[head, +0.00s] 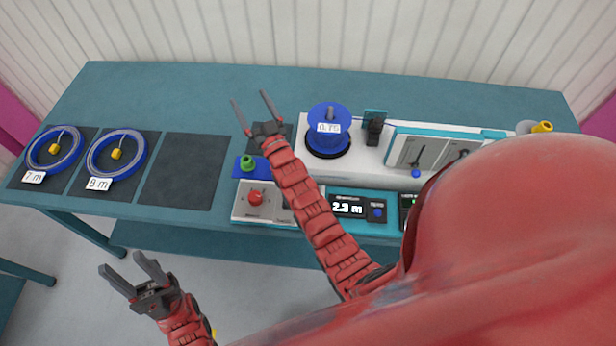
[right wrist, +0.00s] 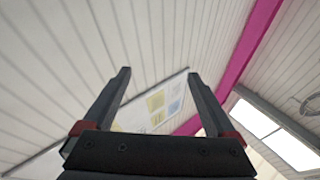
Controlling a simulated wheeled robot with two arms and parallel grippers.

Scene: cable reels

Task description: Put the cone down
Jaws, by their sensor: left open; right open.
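A small green knob-shaped piece (head: 247,162), which may be the cone, sits on a blue block (head: 238,171) at the table's front middle. A yellow piece (head: 542,127) lies at the far right end of the bench; I cannot tell which of the two is the cone. My right gripper (head: 252,106) is open and empty above the table, beyond the green piece. My left gripper (head: 128,270) is open and empty in front of the table, over the floor.
A blue reel (head: 328,140) stands on a white machine right of my right gripper. A red button box (head: 256,198) and a length display (head: 347,207) are at the front. Two coiled blue cables (head: 55,152) (head: 117,153) lie on mats; the third mat (head: 183,172) is bare.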

